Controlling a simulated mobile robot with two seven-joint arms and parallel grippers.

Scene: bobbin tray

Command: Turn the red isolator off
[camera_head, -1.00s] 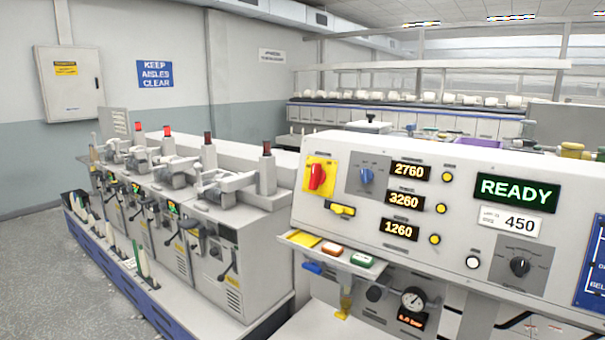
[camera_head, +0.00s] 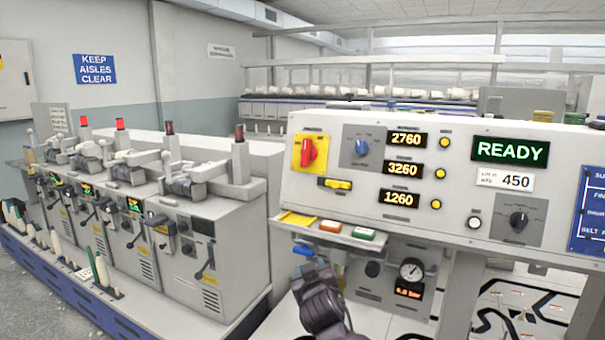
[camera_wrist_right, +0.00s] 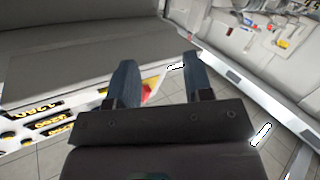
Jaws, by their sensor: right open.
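The red isolator (camera_head: 308,152) is a red rotary handle on a yellow plate (camera_head: 298,163), at the upper left of the sloped control panel (camera_head: 400,222). Its handle stands close to upright, slightly tilted. In the right wrist view, a red and yellow patch that looks like the isolator (camera_wrist_right: 148,93) shows beside the left finger, partly hidden by it. My right gripper (camera_wrist_right: 158,68) is open, with nothing between its fingers. In the head view, a dark arm end that appears to be mine rises from the bottom, below the panel's shelf and the isolator. My left gripper is not in view.
Right of the isolator are a blue knob (camera_head: 362,147) and number displays; a yellow switch (camera_head: 336,184) sits below. A row of grey machines (camera_head: 235,240) stands left.

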